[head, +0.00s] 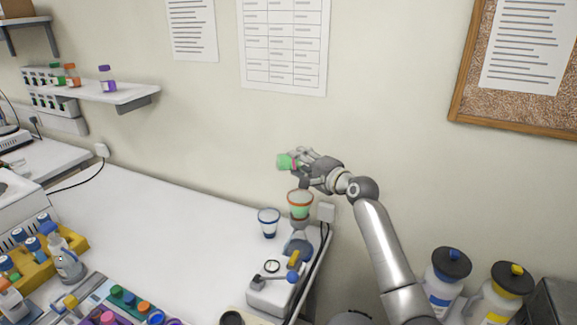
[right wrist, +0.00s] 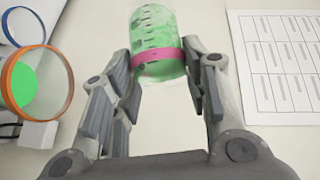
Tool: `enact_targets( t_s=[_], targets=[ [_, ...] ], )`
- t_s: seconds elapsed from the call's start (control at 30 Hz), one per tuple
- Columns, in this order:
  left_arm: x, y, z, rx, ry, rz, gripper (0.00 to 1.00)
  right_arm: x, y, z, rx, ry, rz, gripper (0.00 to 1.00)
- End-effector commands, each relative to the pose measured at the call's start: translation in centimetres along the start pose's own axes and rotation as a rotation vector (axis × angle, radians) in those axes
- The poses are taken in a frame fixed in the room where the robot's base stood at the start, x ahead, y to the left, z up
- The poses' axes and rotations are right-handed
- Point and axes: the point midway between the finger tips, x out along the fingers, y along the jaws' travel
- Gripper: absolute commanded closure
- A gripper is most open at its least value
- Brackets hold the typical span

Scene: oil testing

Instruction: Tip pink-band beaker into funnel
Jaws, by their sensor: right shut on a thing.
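The pink-band beaker (head: 284,161) is held in my right gripper (head: 298,161), up against the wall side of the bench. In the head view it lies tilted on its side, its green end pointing left. In the right wrist view the beaker (right wrist: 157,38) has black markings, green inside and a pink band between the fingers of my gripper (right wrist: 162,75). An orange-rimmed funnel (head: 300,205) is below the beaker in the head view, with green inside; the orange-rimmed funnel (right wrist: 70,85) also shows at the left of the wrist view. My left gripper is out of view.
A blue-rimmed funnel (head: 268,222) stands left of the orange one. A small device (head: 273,288) with a blue knob is in front. Racks of colored caps fill the front left. The middle of the white bench (head: 165,225) is clear.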

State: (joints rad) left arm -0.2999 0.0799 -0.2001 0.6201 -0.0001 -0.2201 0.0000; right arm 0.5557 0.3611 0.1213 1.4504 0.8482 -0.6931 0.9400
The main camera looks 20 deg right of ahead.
Motion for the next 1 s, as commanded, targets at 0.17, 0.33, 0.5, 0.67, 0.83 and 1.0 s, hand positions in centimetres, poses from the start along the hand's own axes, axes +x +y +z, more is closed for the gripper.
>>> enact_targets(
  t_s=[0.17,0.33,0.5,0.67,0.83,1.0],
  targets=[
    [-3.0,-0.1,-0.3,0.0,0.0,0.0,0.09,-0.1,-0.9,-0.1,-0.057,0.0,0.055,0.83],
    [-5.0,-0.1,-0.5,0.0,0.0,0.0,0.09,-0.1,-1.0,-0.2,-0.108,0.0,0.107,0.83],
    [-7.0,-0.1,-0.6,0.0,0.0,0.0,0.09,-0.1,-1.0,-0.1,-0.159,0.0,0.159,0.83],
    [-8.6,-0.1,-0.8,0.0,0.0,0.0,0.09,-0.1,-1.1,-0.1,-0.251,0.001,0.247,0.83],
    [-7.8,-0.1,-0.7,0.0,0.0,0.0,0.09,-0.1,-0.6,-0.1,-0.31,0.001,0.307,0.83],
    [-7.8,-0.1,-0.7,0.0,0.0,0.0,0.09,0.0,-1.0,-0.1,-0.403,0.002,0.394,0.83]
  ],
)
